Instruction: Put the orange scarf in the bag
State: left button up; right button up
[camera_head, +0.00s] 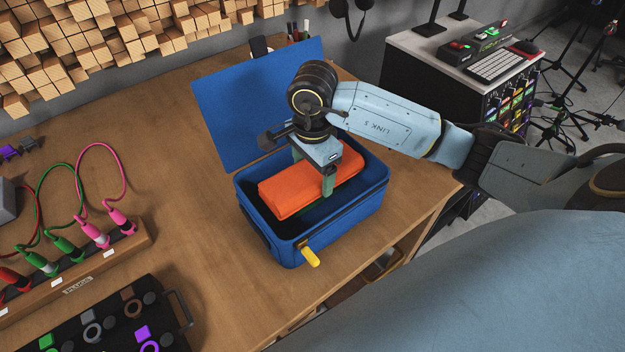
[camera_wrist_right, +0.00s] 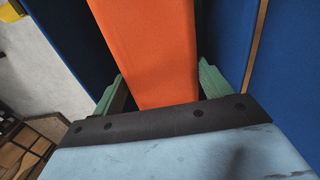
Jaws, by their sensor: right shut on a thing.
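The orange scarf (camera_head: 290,195) is a folded, block-like bundle inside the open blue bag (camera_head: 352,213). The bag stands on the wooden table with its lid (camera_head: 240,110) raised at the back. My right gripper (camera_head: 314,174) reaches down over the bag, shut on the scarf, with a green finger on each side of it. In the right wrist view the scarf (camera_wrist_right: 150,50) lies between the two green fingers. Whether the scarf touches the bag's floor cannot be told. My left gripper is not in view.
A yellow-tipped zip pull (camera_head: 310,257) hangs at the bag's front. A plug board (camera_head: 75,257) with coloured cables and a black panel (camera_head: 110,325) lie at the left. A black cabinet with a keyboard (camera_head: 493,65) stands at the right. Table left of the bag is clear.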

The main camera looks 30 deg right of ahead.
aim_at(312, 180)
notch_tip(312, 180, down, 3)
jog(key=shift+f, duration=0.1)
pick_arm(q)
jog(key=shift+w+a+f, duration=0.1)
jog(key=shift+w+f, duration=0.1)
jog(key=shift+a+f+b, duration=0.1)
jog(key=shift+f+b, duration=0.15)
jog(key=shift+b, duration=0.2)
pick_arm(e)
jog(key=shift+f, duration=0.2)
jog(key=o, duration=1.1)
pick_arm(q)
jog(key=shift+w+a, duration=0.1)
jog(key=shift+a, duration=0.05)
pick_arm(e)
jog(key=shift+o, duration=0.2)
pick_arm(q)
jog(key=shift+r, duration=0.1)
pick_arm(e)
jog(key=shift+r, duration=0.1)
